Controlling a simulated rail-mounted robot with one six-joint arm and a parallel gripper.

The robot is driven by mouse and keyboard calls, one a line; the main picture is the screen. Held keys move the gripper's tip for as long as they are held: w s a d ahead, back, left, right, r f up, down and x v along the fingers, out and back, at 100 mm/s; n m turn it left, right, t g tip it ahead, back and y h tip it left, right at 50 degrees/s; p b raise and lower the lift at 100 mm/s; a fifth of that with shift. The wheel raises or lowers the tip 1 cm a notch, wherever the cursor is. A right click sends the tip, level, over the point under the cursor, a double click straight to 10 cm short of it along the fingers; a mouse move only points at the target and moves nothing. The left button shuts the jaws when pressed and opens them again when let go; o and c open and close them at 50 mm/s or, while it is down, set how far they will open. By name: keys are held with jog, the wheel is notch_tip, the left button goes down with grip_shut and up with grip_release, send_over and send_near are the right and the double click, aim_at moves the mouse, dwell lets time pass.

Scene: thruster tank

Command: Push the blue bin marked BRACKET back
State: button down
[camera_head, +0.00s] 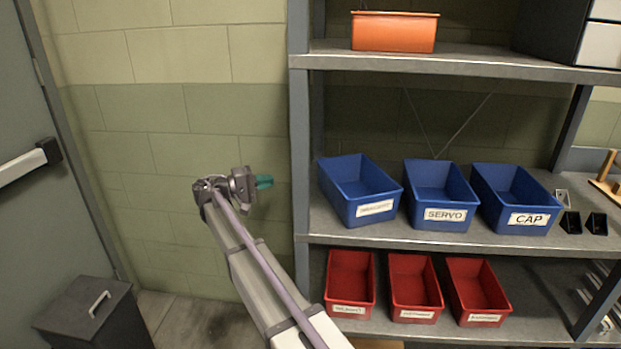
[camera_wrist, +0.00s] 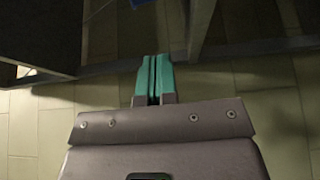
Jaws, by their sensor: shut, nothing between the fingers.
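Three blue bins stand on the middle shelf in the head view. The left blue bin (camera_head: 360,190) is turned a little, and its front label is too small to read surely. The other two are the SERVO bin (camera_head: 440,196) and the CAP bin (camera_head: 513,198), so the left one is likely BRACKET. My gripper (camera_head: 265,182) is left of the shelf's front left post, apart from the bins, at about their height in the picture. In the wrist view its teal fingers (camera_wrist: 153,78) are together, with nothing between them.
The grey post (camera_head: 300,140) stands between my gripper and the bins. Several red bins (camera_head: 350,280) stand on the lower shelf, and an orange bin (camera_head: 394,32) on the upper shelf. Black holders (camera_head: 571,222) sit right of CAP. A dark box (camera_head: 92,312) stands at lower left.

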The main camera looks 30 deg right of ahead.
send_near(321, 178)
jog(key=w+d, duration=0.4)
jog(key=s+d, duration=0.2)
jog(key=s, duration=0.1)
jog(key=shift+d, duration=0.4)
jog(key=shift+s+d, duration=0.15)
jog(key=shift+d, duration=0.15)
jog(key=shift+s+d, duration=0.7)
jog(key=shift+s, duration=0.1)
jog(key=shift+w+a, duration=0.1)
